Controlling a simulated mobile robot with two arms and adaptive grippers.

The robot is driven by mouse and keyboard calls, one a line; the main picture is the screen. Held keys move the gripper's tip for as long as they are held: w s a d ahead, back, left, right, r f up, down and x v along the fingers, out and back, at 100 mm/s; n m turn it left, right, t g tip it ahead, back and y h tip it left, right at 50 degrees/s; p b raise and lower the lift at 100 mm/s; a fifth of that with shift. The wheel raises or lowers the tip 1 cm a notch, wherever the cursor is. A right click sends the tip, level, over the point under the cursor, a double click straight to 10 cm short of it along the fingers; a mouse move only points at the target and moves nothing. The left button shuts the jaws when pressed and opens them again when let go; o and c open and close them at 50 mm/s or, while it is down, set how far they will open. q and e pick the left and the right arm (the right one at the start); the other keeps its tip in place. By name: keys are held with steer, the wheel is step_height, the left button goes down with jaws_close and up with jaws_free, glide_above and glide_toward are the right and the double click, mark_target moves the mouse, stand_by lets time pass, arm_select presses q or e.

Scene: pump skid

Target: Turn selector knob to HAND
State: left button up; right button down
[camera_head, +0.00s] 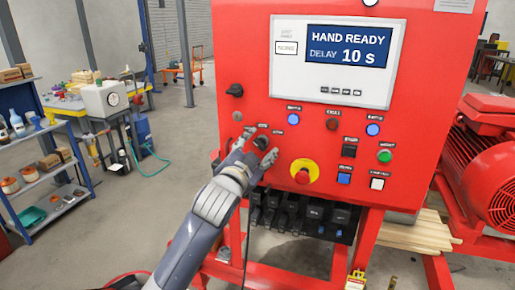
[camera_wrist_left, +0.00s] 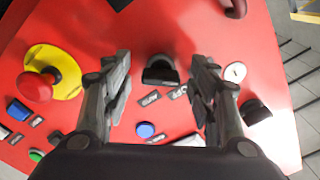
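The black selector knob (camera_head: 261,142) sits on the red control panel (camera_head: 240,60), left of the emergency stop. In the left wrist view the knob (camera_wrist_left: 160,72) shows between the fingers with clear gaps on both sides. My left gripper (camera_head: 257,150) is open in front of the knob, its fingers covering part of the panel there. In the wrist view the left gripper (camera_wrist_left: 162,62) appears apart from the knob. The display (camera_head: 348,47) reads "HAND READY" and "DELAY 10 s". My right gripper is not in view.
A red emergency stop (camera_head: 304,173) with a yellow collar is right of the gripper. Another black knob (camera_head: 235,90) is up left. Several buttons lie to the right. A red motor (camera_head: 485,160) stands right of the panel. A shelf (camera_head: 50,190) stands at left; floor between is open.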

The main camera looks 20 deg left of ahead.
arm_select(q)
steer(key=shift+s, duration=0.1)
steer(key=s, duration=1.1)
steer(key=shift+s+a, duration=0.25)
steer(key=shift+s, duration=0.15)
step_height(320, 180, down, 40)
steer(key=w+a+n+g, duration=0.2)
steer(key=a+g, duration=0.1)
steer(key=g, duration=0.4)
steer(key=s+f+n+g, duration=0.1)
steer(key=s+f+g, duration=0.1)
steer(key=s+f, duration=0.7)
steer(key=s+f+n+g, duration=0.15)
steer(key=s+f, duration=0.35)
steer(key=f, duration=0.7)
steer(key=s+f+g, duration=0.2)
steer(key=s+f, duration=0.4)
steer(key=s, duration=0.6)
steer(key=s+f+n+g, duration=0.1)
steer(key=s+f, duration=0.5)
steer(key=s, duration=0.6)
steer(key=s+f+g, duration=0.3)
steer(key=s+f, duration=0.3)
steer(key=s, duration=0.6)
steer(key=shift+s+a+y, duration=0.15)
steer(key=shift+s+y, duration=0.05)
steer(key=shift+y, duration=0.1)
